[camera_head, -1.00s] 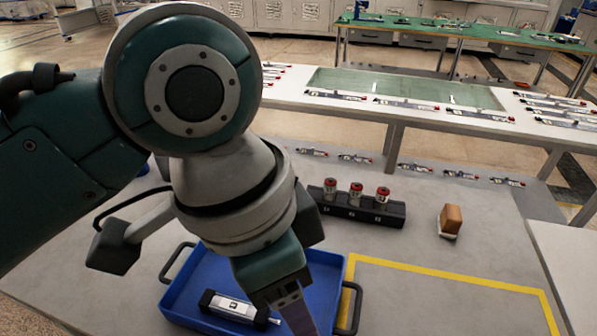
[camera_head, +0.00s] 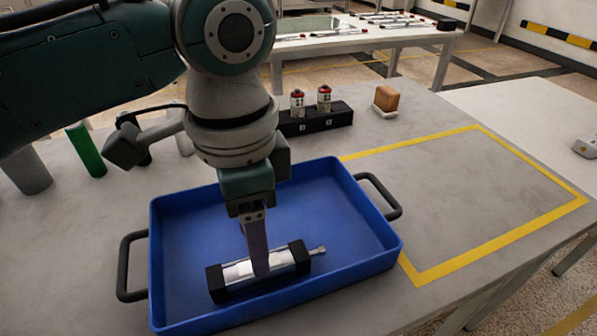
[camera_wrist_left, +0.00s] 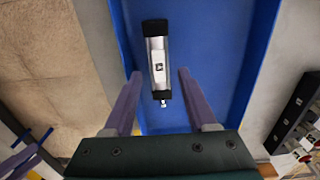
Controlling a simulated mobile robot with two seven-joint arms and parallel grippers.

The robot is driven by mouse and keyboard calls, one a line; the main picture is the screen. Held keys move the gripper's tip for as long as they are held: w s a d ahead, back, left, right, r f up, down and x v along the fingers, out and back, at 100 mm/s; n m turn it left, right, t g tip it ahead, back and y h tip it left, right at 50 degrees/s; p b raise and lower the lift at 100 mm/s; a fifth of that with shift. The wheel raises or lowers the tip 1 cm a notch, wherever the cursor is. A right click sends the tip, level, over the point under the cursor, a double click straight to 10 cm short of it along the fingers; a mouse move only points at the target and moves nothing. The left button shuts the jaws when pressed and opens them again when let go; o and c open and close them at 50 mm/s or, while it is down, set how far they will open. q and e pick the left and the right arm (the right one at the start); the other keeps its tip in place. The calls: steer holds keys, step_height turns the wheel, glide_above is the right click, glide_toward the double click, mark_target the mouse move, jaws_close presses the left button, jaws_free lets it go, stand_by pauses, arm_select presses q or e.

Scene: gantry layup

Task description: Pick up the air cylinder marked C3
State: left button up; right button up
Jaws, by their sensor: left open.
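A silver air cylinder (camera_head: 237,272) with black end caps and a short rod lies on its side in a blue tray (camera_head: 370,272). It also shows in the left wrist view (camera_wrist_left: 158,58), with a small label too small to read. My left gripper (camera_head: 259,268) points down over the tray, and its purple finger covers part of the cylinder's middle in the head view. In the left wrist view the fingers are open, one to each side of the cylinder's line. I cannot tell whether they touch it. My right gripper is not in view.
A black block holder (camera_head: 318,121) with red-topped cylinders stands behind the tray. A brown block on a white base (camera_head: 386,98) is to its right. A yellow outline (camera_head: 520,240) marks clear table right of the tray. A green cylinder (camera_head: 86,150) stands at left.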

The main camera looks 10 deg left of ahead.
arm_select(q)
steer(key=f, duration=0.2)
steer(key=f+b, duration=0.1)
steer(key=f, duration=0.2)
steer(key=shift+d, duration=0.2)
steer(key=shift+f+b, duration=0.3)
jaws_close()
steer(key=shift+r, duration=0.1)
